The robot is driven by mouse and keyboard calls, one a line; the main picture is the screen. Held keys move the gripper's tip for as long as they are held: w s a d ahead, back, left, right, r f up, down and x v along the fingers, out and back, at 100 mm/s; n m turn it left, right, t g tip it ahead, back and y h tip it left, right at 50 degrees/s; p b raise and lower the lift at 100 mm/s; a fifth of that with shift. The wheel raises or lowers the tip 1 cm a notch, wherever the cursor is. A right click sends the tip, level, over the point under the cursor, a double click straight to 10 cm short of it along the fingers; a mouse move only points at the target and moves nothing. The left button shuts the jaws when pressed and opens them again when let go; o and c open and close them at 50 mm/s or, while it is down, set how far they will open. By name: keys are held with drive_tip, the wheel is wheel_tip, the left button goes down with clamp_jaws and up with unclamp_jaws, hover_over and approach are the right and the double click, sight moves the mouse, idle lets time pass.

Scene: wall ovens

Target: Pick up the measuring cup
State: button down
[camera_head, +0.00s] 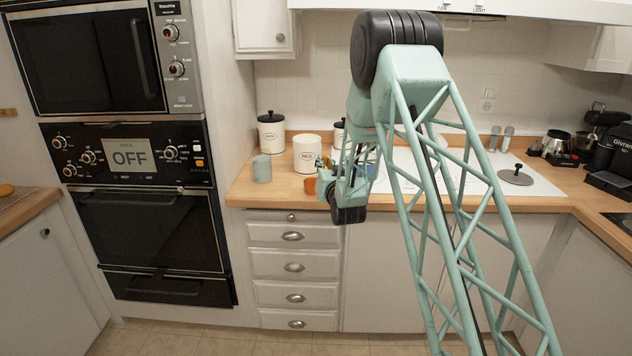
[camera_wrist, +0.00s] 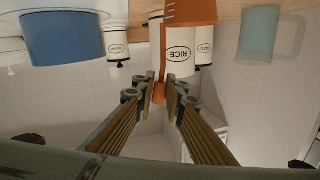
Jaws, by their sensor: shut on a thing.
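The measuring cup (camera_wrist: 190,11) is orange with pale measuring marks. It is at the top middle of the wrist view, cut off by the frame edge, with its handle hanging down in the picture. My gripper (camera_wrist: 161,92) is shut on this handle, one finger on each side. In the head view the orange cup (camera_head: 325,186) shows in part at the counter's front, beside my gripper (camera_head: 326,164). My arm hides part of this area. I cannot tell whether the cup touches the counter.
The wrist view is upside down. A pale teal mug (camera_head: 262,169) stands to the left on the wooden counter (camera_head: 283,190). A blue container (camera_wrist: 62,40) is on the other side. White canisters (camera_head: 307,154) stand behind. Wall ovens (camera_head: 140,160) are at left.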

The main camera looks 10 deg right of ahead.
drive_tip(key=shift+r+p, duration=0.5)
drive_tip(key=shift+r, duration=1.15)
drive_tip(key=shift+s+r, duration=0.15)
drive_tip(key=s+a+r+p, duration=0.1)
drive_tip(key=s, duration=1.4)
drive_tip(key=shift+s+r+p, duration=0.2)
drive_tip(key=shift+s+p, duration=0.1)
